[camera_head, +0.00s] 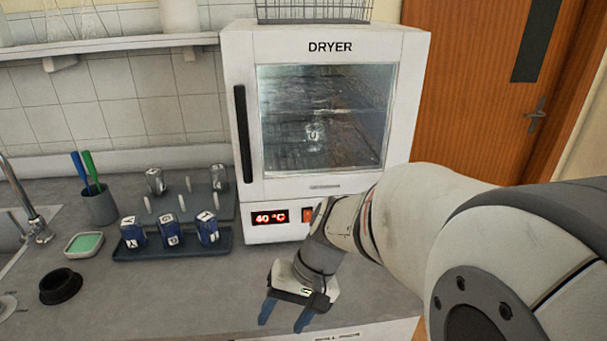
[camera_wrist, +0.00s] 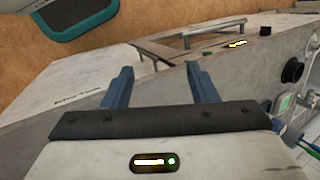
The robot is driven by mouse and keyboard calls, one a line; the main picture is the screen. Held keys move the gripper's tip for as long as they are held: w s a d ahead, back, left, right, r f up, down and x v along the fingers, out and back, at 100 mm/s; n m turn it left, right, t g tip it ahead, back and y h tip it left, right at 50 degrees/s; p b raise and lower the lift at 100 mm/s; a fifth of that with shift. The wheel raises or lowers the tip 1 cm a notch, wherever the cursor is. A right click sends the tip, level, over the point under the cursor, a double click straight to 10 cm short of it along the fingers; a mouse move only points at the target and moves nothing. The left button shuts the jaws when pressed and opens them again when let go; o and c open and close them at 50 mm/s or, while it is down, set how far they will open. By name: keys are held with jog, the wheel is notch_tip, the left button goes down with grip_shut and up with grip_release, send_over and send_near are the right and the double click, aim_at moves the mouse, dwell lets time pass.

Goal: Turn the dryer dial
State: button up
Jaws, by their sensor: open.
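The white dryer (camera_head: 240,190) stands at the back of the counter, with its glass door shut. Its lower panel has a red display (camera_head: 270,217) reading 40 °C and an orange switch (camera_head: 308,215). I see no dial; my arm covers the panel right of the switch. My gripper (camera_head: 284,318) is open and empty, low in front of the dryer near the counter's front edge, with its blue fingers pointing down toward the front. In the wrist view the gripper (camera_wrist: 158,72) shows two parted fingers with nothing between them, and the dryer panel is not visible.
A pen cup (camera_head: 99,207), a green-padded dish (camera_head: 84,244) and a black ring (camera_head: 61,287) lie farther left, by the sink. The front middle of the counter is clear.

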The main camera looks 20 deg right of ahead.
jog(key=w+d+r+m+t+y+p, duration=0.1)
jog(key=w+d+m+t+y+p, duration=0.15)
jog(key=w+m+t, duration=0.2)
jog(key=w+d+r+m+t+y+p, duration=0.1)
jog(key=w+d+m+t+y, duration=0.3)
jog(key=w, duration=0.2)
jog(key=d+f+m+t+h+p, duration=0.15)
jog(key=d+m+t+h, duration=0.4)
jog(key=d, duration=0.75)
jog(key=d+f+m+t+h+p, duration=0.1)
jog(key=d+f+m+t+h, duration=0.25)
jog(key=d+m+h, duration=0.65)
jog(key=w+d+n+y+p, duration=0.2)
jog(key=w+d+n, duration=0.1)
jog(key=w, duration=0.5)
jog(key=shift+d+r+t+y+p, duration=0.3)
jog(key=shift+d+r+t+p, duration=0.1)
jog(key=shift+d, duration=0.1)
jog(key=shift+w, duration=0.1)
jog(key=shift+c, duration=0.4)
